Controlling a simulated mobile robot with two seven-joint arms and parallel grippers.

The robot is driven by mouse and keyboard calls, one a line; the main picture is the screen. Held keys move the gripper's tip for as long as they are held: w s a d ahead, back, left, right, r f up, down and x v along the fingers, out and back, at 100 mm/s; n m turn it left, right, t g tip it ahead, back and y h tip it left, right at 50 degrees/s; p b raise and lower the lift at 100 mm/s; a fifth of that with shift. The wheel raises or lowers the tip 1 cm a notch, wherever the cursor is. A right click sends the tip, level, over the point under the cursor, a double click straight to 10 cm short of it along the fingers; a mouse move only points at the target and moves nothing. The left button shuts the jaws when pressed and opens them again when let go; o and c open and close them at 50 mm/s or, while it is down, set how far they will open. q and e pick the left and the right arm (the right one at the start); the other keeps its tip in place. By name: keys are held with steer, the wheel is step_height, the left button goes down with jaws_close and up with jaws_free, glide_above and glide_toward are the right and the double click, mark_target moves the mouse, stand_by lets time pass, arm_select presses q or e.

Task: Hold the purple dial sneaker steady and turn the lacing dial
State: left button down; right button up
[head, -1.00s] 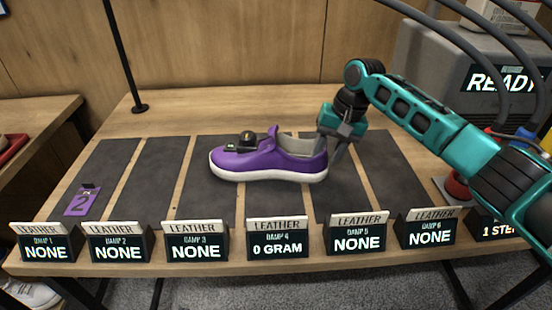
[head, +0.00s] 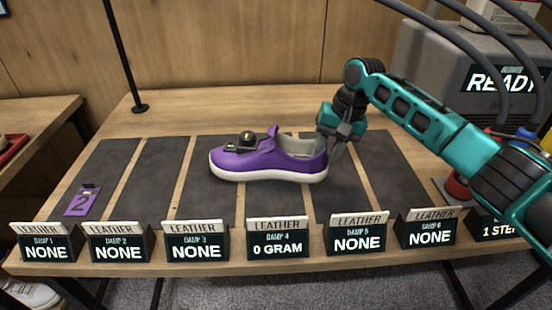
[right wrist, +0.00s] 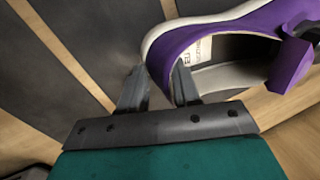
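The purple dial sneaker (head: 260,163) stands upright on a dark mat strip in the middle of the table, toe to the left. Its black lacing dial (head: 247,139) sits on top of the front part. My right gripper (head: 338,150) is at the heel, coming from the right. In the right wrist view, the fingers (right wrist: 160,80) straddle the sneaker's heel wall (right wrist: 160,62), one outside and one inside the opening. They are close together and appear shut on it; the exact contact is hard to see. My left gripper is not in view.
Label stands (head: 277,238) line the table's front edge. A purple card marked 2 (head: 82,201) lies at the left. A grey machine reading READY (head: 450,80) stands at the back right. A dark pole (head: 125,60) rises at the back left.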

steer(key=shift+o, duration=1.1)
steer(key=shift+d+f, duration=0.1)
steer(key=shift+f, duration=0.05)
steer(key=v, duration=1.2)
